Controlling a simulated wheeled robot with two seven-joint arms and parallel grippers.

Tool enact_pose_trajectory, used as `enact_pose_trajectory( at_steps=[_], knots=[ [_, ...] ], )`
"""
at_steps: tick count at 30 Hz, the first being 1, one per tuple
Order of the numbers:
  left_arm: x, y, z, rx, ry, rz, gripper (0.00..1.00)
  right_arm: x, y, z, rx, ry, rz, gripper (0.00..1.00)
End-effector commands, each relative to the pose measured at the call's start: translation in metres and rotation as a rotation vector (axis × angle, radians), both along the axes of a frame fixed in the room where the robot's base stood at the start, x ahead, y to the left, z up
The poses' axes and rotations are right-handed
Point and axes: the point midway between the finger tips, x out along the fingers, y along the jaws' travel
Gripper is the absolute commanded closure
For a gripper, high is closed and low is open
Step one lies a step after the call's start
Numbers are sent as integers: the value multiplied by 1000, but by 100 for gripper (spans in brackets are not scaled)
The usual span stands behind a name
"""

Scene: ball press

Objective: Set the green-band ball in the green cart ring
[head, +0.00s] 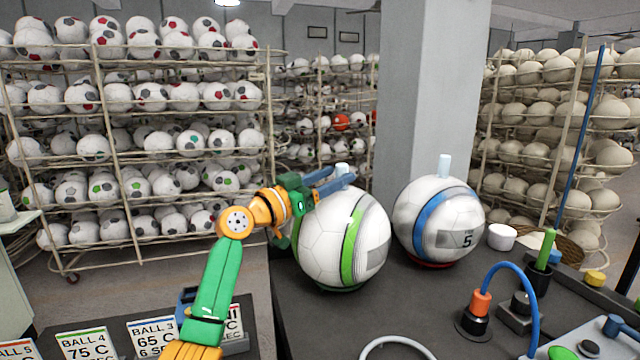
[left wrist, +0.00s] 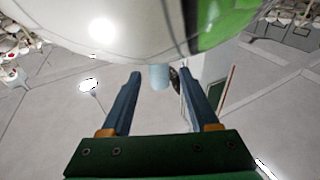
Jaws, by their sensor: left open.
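The green-band ball (head: 320,245) is white with a green stripe and stands at the left of the dark table, on a green base (head: 338,289) that shows only as a thin rim. A pale peg (head: 342,168) stands up from its top. My left gripper (head: 344,178) is open at the ball's top, its blue fingers close to the peg. In the left wrist view the ball (left wrist: 90,30) fills the top, and the peg (left wrist: 160,77) shows between the spread fingertips (left wrist: 163,75). I cannot make out a green cart ring. My right gripper is out of view.
A blue-band ball (head: 415,215) stands close to the right on a red base. At the table's right are a blue hose (head: 515,266), an orange-topped black fitting (head: 477,316) and a white cup (head: 502,236). A pale ring (head: 395,340) shows at the bottom. Label cards (head: 85,345) stand lower left.

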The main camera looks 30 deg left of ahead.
Motion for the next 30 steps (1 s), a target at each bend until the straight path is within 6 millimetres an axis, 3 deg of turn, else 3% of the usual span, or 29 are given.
enact_pose_trajectory(
  at_steps=[9, 15, 30],
  knots=[
    [-71, 26, -22, 6, -1, 6, 39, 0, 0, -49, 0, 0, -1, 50],
    [-103, 35, -23, 3, 1, 3, 39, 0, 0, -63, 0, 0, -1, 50],
    [-110, 37, -20, 2, 0, 1, 39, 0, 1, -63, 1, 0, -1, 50]
  ],
)
